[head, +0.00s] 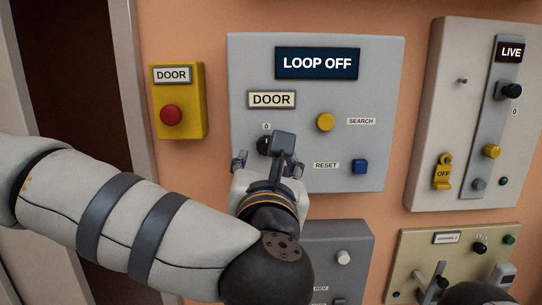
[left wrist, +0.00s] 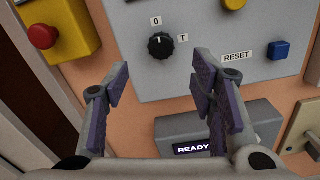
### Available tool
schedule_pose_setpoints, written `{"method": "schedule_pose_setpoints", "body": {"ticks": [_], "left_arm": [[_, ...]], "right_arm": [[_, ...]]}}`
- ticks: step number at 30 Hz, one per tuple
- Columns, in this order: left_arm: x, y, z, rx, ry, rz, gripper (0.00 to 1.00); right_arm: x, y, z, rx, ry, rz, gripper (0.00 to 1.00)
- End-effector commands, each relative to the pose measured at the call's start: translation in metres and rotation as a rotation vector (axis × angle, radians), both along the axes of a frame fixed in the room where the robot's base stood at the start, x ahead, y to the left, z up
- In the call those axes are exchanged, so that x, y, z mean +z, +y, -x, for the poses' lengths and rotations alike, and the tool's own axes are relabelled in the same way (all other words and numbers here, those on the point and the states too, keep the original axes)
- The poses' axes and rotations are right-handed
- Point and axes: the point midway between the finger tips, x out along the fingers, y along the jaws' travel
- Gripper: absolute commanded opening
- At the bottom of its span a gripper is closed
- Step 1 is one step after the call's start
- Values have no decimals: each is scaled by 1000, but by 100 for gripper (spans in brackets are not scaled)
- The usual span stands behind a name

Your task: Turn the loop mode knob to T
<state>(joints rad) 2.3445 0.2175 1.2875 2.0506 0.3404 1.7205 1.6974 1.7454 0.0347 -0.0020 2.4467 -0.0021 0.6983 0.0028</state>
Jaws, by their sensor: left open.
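The loop mode knob (left wrist: 161,45) is black and round, on the grey loop panel (head: 365,80). In the left wrist view its white mark points up towards the 0 label (left wrist: 156,20); the T label (left wrist: 183,38) is to its right. The panel's display (head: 317,63) reads LOOP OFF. My left gripper (head: 268,163) is open in front of the panel, and its empty fingers (left wrist: 160,82) point towards the knob from a little below, apart from it. In the head view the gripper hides most of the knob. My right gripper is not seen.
A yellow SEARCH button (head: 325,122) and a blue RESET button (head: 360,166) are right of the knob. A yellow box with a red button (head: 171,115) is on the left. A lower grey box (left wrist: 250,120) reads READY. A LIVE panel (head: 440,100) stands at right.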

Motion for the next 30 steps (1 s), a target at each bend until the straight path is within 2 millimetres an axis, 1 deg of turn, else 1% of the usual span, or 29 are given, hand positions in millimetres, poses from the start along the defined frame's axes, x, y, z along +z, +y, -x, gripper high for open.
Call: {"method": "schedule_pose_setpoints", "body": {"ticks": [1, 3, 6, 10, 12, 15, 21, 22, 28, 30], "left_arm": [[0, 1, -13, 5, 0, 0, 51], [0, 1, -32, 4, -1, -1, 51], [0, 0, -56, 2, 0, -3, 51], [-1, 0, -79, -1, 1, -4, 51], [-1, 0, -87, -2, 1, -5, 51], [-1, 0, -92, -3, 1, -6, 51], [-1, -1, -92, -4, 1, -6, 51], [-1, -1, -92, -4, 1, -6, 49], [-1, -1, -92, -4, 1, -6, 4], [-1, -1, -92, -4, 1, -6, 3]], "right_arm": [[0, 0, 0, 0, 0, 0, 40], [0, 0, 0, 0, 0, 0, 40], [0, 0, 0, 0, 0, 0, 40], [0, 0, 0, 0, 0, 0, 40], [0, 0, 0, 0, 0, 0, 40], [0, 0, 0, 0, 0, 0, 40], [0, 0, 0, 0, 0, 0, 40], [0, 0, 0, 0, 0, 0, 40], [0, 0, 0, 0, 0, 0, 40], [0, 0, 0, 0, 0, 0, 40]]}}
